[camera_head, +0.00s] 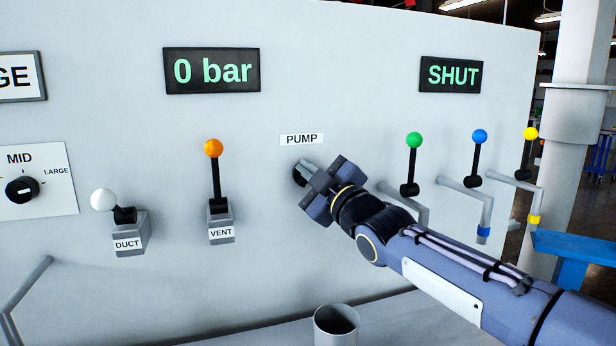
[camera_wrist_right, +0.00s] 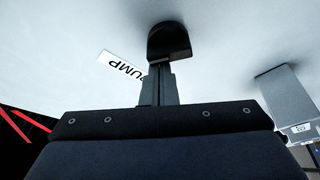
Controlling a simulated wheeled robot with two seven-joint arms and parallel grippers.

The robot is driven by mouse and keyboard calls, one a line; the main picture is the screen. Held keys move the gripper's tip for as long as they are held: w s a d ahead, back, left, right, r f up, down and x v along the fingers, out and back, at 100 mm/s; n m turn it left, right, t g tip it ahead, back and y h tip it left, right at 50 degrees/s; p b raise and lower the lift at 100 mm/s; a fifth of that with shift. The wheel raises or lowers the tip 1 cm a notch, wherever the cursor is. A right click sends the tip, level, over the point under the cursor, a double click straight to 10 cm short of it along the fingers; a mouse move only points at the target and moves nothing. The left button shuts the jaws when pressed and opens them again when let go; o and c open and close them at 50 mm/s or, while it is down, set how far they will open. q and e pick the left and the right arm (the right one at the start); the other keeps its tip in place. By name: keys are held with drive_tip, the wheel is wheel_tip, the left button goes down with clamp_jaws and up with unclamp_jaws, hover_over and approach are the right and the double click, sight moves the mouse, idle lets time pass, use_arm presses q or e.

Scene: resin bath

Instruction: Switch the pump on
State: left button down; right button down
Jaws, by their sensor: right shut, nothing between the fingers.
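The PUMP label (camera_head: 302,139) is on the grey panel, and below it a dark round pump switch (camera_head: 298,176) shows partly behind my right gripper (camera_head: 305,168). In the right wrist view the black switch (camera_wrist_right: 168,42) stands out from the panel, just beyond the fingertips of my right gripper (camera_wrist_right: 165,68). The fingers are shut with nothing between them. Their tips are at the switch and seem to touch it, though the contact is not clear. The PUMP label (camera_wrist_right: 123,67) also shows there, tilted. My left gripper is not in view.
Left of the switch are the VENT lever (camera_head: 215,175) with an orange knob and the DUCT lever (camera_head: 104,200) with a white knob. Green (camera_head: 414,140), blue (camera_head: 480,136) and yellow (camera_head: 531,133) levers are to the right. Displays read 0 bar (camera_head: 212,71) and SHUT (camera_head: 454,75). A grey cup (camera_head: 336,328) stands below.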

drive_tip(key=shift+f+m+t+b, duration=0.1)
drive_tip(key=shift+m+t+b, duration=0.2)
drive_tip(key=shift+m+b, duration=0.3)
drive_tip(key=shift+d, duration=0.15)
idle(1.2)
drive_tip(key=shift+s+d+b, duration=0.1)
drive_tip(key=shift+b, duration=0.25)
drive_tip(key=b+v, duration=0.2)
drive_tip(key=v, duration=0.5)
drive_tip(key=shift+s, duration=0.25)
drive_tip(key=shift+d, duration=0.15)
